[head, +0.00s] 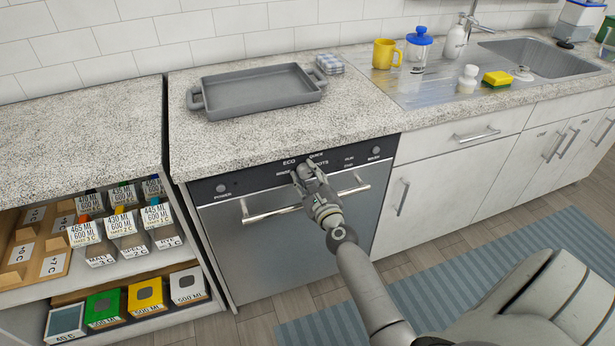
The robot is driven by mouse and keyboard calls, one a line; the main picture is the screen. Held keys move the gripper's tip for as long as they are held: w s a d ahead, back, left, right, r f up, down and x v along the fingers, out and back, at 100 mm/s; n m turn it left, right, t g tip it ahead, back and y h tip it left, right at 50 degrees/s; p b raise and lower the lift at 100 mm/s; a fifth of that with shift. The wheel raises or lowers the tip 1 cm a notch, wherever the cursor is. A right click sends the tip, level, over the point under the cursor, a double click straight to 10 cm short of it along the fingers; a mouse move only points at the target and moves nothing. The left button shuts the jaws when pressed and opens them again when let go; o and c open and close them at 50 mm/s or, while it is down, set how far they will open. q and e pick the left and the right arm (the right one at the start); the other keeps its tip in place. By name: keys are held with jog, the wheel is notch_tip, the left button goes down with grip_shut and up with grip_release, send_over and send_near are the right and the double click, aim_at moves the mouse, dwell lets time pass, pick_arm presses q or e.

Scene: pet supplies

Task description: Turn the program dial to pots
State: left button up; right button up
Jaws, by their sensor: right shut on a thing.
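The dishwasher (270,250) has a steel door and a dark control panel (238,182) along its top. My right gripper (306,168) is at the middle of the panel, shut on the program dial. The fingers hide the dial, so I cannot tell where its pointer stands. Labels around it read ECO, QUICK and what looks like POTS, with another partly covered at lower left. My left gripper is not in view.
The door handle (265,215) runs just below my right gripper. A grey baking tray (255,90) and a checked cloth (330,64) lie on the counter above. An open shelf with labelled bins stands left. A striped blue rug (440,310) covers the floor at right.

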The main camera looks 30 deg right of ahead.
jog(key=shift+m, duration=0.3)
jog(key=o, duration=1)
jog(key=v, duration=1.2)
